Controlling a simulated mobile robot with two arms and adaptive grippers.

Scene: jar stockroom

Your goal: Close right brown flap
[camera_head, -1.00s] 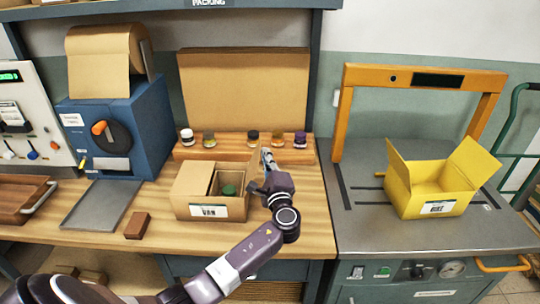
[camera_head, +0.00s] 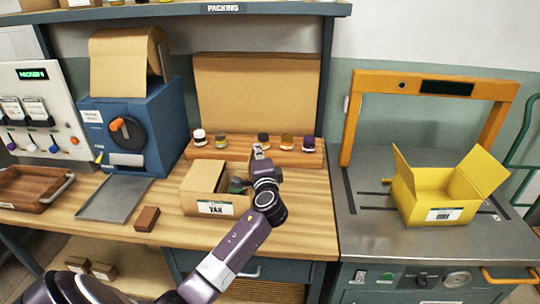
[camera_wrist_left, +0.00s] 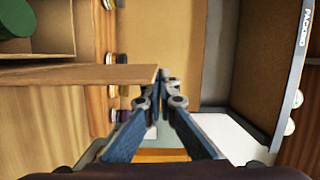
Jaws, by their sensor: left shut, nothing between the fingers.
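The brown box (camera_head: 216,207) stands on the wooden bench with a white label on its front. A green-lidded jar (camera_head: 236,186) shows inside it, and the green lid (camera_wrist_left: 14,18) is at the upper left of the left wrist view. My left gripper (camera_head: 258,150) is shut and empty at the box's right side. In the head view it hides most of the right brown flap. In the left wrist view the flap (camera_wrist_left: 80,75) sticks out from the left, its end close beside the shut fingertips (camera_wrist_left: 170,88). I cannot tell whether they touch. My right gripper is not in view.
A wooden rack (camera_head: 230,152) with several small jars stands behind the box. A brown block (camera_head: 147,218) and grey tray (camera_head: 113,199) lie to its left. An open yellow box (camera_head: 433,205) stands on the grey metal table at right.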

